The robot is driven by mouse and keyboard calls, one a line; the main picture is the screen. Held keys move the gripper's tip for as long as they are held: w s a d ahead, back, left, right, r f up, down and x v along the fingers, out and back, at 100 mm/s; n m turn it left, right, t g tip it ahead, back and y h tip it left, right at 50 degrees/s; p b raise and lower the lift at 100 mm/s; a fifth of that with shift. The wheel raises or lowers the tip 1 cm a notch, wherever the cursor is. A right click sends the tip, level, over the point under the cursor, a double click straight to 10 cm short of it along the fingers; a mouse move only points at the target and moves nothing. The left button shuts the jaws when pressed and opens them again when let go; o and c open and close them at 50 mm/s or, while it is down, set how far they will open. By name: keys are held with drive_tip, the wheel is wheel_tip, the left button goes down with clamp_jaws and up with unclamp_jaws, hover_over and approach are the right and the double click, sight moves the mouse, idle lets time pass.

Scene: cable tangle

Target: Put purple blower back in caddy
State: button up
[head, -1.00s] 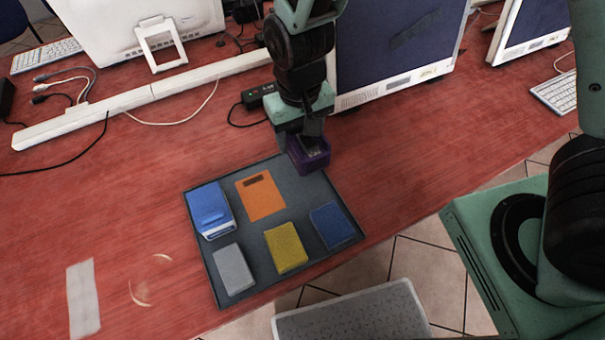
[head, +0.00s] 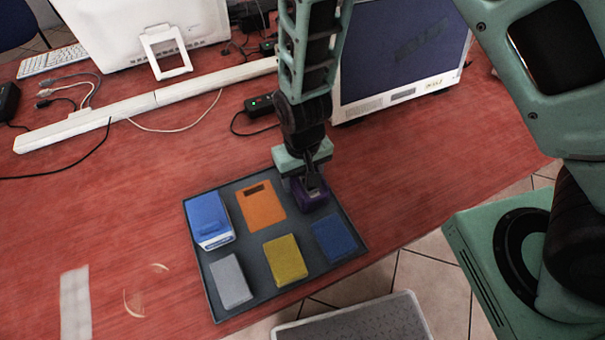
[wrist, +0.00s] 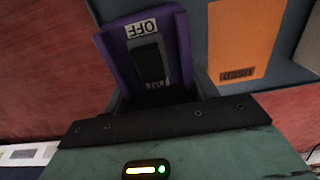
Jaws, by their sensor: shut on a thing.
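The purple blower (head: 314,200) is at the back right corner of the dark grey caddy (head: 262,235), right of the orange block. My gripper (head: 312,182) is shut on the blower from above. In the wrist view the purple blower (wrist: 112,52) sits between the fingers, with a white "OFF" label and a dark panel. I cannot tell whether its underside touches the caddy floor.
The caddy also holds a blue-and-white box (head: 209,219), an orange block (head: 262,207), a grey block (head: 231,281), a yellow block (head: 285,261) and a dark blue block (head: 334,239). A monitor (head: 400,50) stands behind. Red table (head: 420,170) right of the caddy is clear.

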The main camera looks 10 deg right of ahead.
drive_tip(key=shift+f, duration=0.15)
drive_tip(key=o, duration=0.9)
wheel_tip(320, 180, up, 12)
drive_tip(key=shift+r, duration=0.1)
drive_tip(key=s+d+r+n, duration=0.1)
drive_tip(key=s+r, duration=0.3)
drive_tip(key=s+d+r+n, duration=0.2)
drive_tip(key=s+r, duration=0.2)
drive_tip(key=s, duration=0.1)
drive_tip(key=s+d+r+n, duration=0.1)
drive_tip(key=s+r+n, duration=0.1)
drive_tip(key=s+r, duration=0.2)
drive_tip(key=shift+s+d+y, duration=0.3)
drive_tip(key=shift+s, duration=0.4)
